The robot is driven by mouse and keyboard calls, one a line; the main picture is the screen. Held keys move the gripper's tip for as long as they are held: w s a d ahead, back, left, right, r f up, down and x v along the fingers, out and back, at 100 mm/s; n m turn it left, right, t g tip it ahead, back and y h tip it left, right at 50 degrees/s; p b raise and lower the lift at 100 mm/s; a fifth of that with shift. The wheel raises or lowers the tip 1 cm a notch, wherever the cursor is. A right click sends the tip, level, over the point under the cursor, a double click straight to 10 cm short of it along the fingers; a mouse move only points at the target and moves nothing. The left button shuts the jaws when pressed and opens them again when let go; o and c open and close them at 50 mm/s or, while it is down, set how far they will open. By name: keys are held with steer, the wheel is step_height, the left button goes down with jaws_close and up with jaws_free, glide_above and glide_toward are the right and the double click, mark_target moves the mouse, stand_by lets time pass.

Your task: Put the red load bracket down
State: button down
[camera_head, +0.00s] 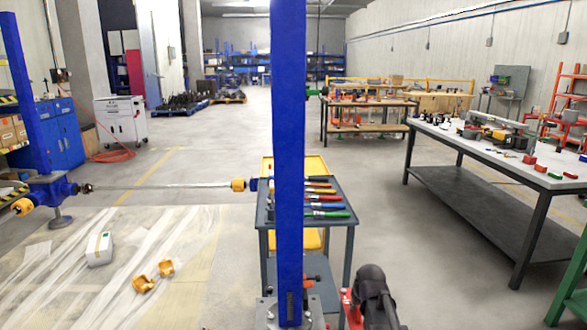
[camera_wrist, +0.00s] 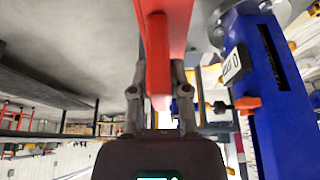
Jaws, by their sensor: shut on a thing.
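The red load bracket (camera_wrist: 165,35) fills the top middle of the wrist view, and a narrow part of it shows at the bottom of the head view (camera_head: 352,311). My gripper (camera_wrist: 160,100) is shut on the bracket, with one finger on each side of it. The bracket's far end runs out of the wrist view. A blue screw jack column (camera_head: 289,150) stands upright in the middle of the head view, just left of the bracket. Blue jack parts also show close on the right of the wrist view (camera_wrist: 262,85). I cannot tell whether the bracket touches anything else.
A grey tool cart (camera_head: 345,222) with colored-handled tools stands behind the column. A long grey workbench (camera_head: 440,132) holding several small parts is at the right. A white box (camera_head: 100,249) and orange pieces (camera_head: 143,284) lie on sheeting at the left. Floor between cart and workbench is clear.

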step_height(320, 180, up, 23)
steer(key=p, duration=2.1)
steer(key=shift+f+p, duration=0.2)
steer(key=shift+p, duration=0.15)
steer(key=shift+s, duration=0.1)
